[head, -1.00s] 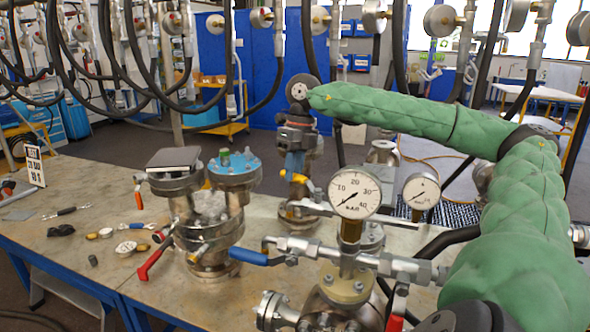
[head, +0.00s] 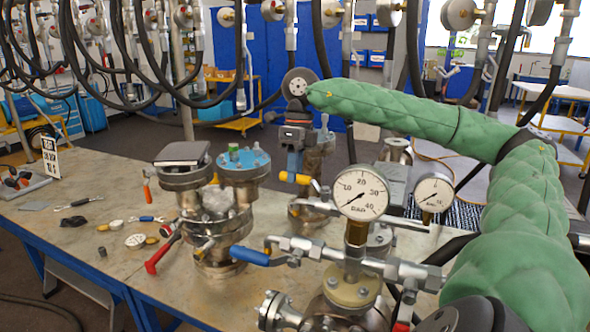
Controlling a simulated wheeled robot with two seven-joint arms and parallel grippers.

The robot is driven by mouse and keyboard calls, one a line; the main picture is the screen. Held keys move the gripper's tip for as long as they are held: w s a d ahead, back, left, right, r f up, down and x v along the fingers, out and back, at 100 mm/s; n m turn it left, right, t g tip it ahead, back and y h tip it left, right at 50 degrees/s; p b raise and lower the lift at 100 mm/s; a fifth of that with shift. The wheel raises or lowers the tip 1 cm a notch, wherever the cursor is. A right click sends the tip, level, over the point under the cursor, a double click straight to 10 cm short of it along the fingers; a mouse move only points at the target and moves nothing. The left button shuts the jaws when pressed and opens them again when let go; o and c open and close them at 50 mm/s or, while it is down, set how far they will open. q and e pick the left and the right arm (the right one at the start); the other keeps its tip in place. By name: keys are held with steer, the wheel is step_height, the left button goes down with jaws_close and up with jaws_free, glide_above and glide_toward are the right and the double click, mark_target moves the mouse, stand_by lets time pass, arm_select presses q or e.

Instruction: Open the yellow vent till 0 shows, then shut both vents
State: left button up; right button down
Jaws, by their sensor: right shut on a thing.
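My right gripper (head: 296,160) hangs fingers-down from the green-sleeved arm, behind the gauges. It is shut on the yellow vent handle (head: 297,178), partly hidden by the fingers. A flanged metal vessel stands below and behind it. The large front gauge (head: 361,193) is marked 10 to 40 BAR, and its needle points to the lower left, near the low end. A smaller gauge (head: 434,194) stands to its right; its reading is too small to tell. A blue lever (head: 250,257) sits on the pipe in front. I cannot tell which lever is the other vent. My left gripper is out of view.
Black hoses hang above.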

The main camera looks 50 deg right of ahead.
steer(key=c, duration=1.3)
jaws_free()
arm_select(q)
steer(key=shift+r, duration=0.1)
arm_select(e)
steer(key=shift+o, duration=0.2)
steer(key=shift+r, duration=0.1)
steer(key=shift+r, duration=0.2)
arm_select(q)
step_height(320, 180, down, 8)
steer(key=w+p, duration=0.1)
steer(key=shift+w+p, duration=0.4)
arm_select(e)
step_height(320, 180, up, 7)
steer(key=d, duration=0.1)
steer(key=shift+w+d, duration=0.2)
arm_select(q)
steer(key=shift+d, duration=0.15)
arm_select(e)
steer(key=shift+r, duration=0.1)
